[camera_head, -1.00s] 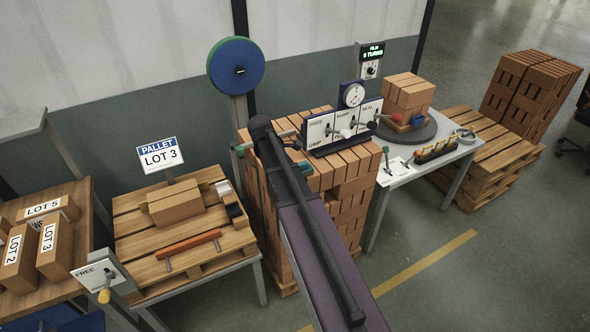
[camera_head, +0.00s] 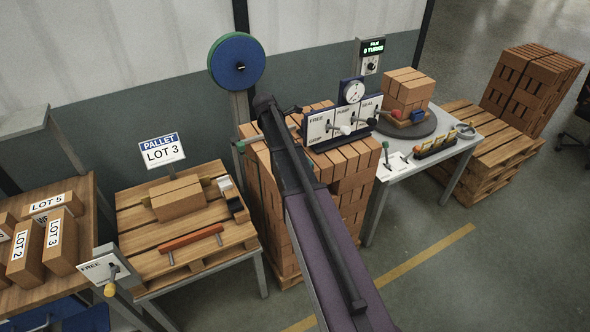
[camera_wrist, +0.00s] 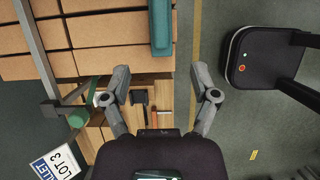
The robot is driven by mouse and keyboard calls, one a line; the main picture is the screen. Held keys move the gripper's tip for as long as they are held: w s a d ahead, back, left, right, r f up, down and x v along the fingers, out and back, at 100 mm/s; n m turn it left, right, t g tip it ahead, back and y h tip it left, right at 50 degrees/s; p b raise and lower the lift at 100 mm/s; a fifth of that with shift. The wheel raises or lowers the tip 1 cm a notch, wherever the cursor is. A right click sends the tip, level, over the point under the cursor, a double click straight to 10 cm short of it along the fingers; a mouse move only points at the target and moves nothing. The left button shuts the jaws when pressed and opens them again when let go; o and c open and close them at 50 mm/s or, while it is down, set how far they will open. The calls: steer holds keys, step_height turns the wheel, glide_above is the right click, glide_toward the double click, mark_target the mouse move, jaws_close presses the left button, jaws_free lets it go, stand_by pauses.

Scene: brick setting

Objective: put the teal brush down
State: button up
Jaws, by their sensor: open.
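A teal bar-like thing, which I take to be the teal brush (camera_wrist: 161,28), lies along the edge of the brick stack (camera_wrist: 110,30) at the top middle of the wrist view. Its upper end is cut off by the frame. My gripper (camera_wrist: 160,78) is open, its two fingers spread wide with nothing between them. The brush is ahead of the fingertips and appears apart from them. In the head view my arm covers part of the brick stack (camera_head: 352,205), and I cannot make out the brush or the fingers there.
A lever panel (camera_head: 342,122) with a gauge stands on the stack. To the left is the Lot 3 pallet (camera_head: 150,262) with a brick block and an orange-handled tool (camera_head: 190,238). To the right is a grey table (camera_head: 455,150) with a turntable.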

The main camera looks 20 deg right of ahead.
steer(key=shift+b+x, duration=3.85)
steer(key=shift+x, duration=0.4)
steer(key=shift+f, duration=0.1)
steer(key=shift+b+x, duration=2.45)
steer(key=shift+x, duration=0.1)
steer(key=shift+f, duration=0.25)
jaws_close()
